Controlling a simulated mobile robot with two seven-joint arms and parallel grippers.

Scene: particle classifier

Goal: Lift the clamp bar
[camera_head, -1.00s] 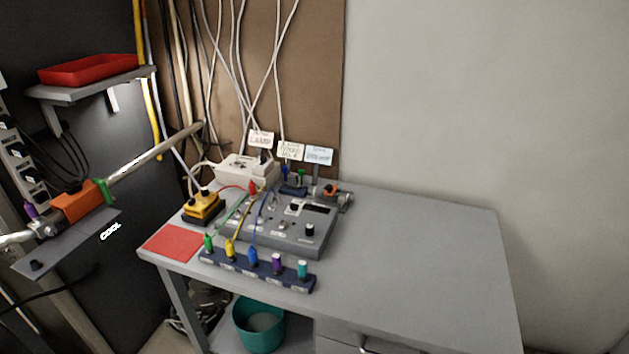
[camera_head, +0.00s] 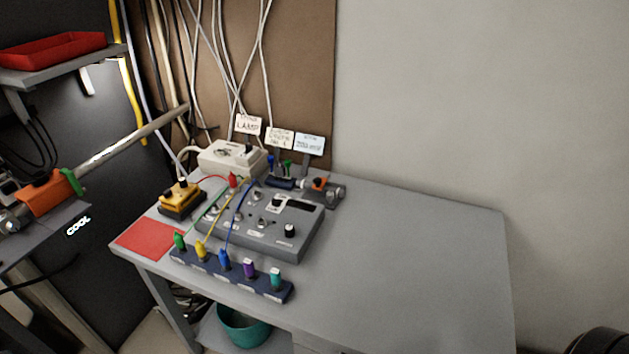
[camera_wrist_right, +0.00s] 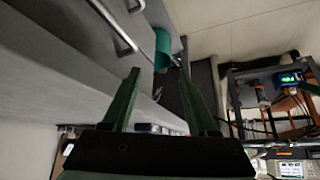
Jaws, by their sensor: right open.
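I cannot tell for certain which part is the clamp bar. An orange clamp-like block (camera_head: 45,195) sits around the metal tube (camera_head: 130,128) at the left edge of the head view, with a green piece (camera_head: 73,181) beside it. A smaller fitting with an orange part (camera_head: 320,184) stands at the back of the grey table. My right gripper (camera_wrist_right: 160,85) shows in the right wrist view with its two green fingers apart and nothing between them. It is away from both parts. My left gripper is not in view.
The grey table (camera_head: 420,250) is clear on its right side. A control box (camera_head: 270,235), a strip of coloured plugs (camera_head: 235,272), a yellow-black switch box (camera_head: 181,200) and a red mat (camera_head: 148,238) crowd its left. A teal bin (camera_head: 243,328) stands below; it also shows in the wrist view (camera_wrist_right: 162,48).

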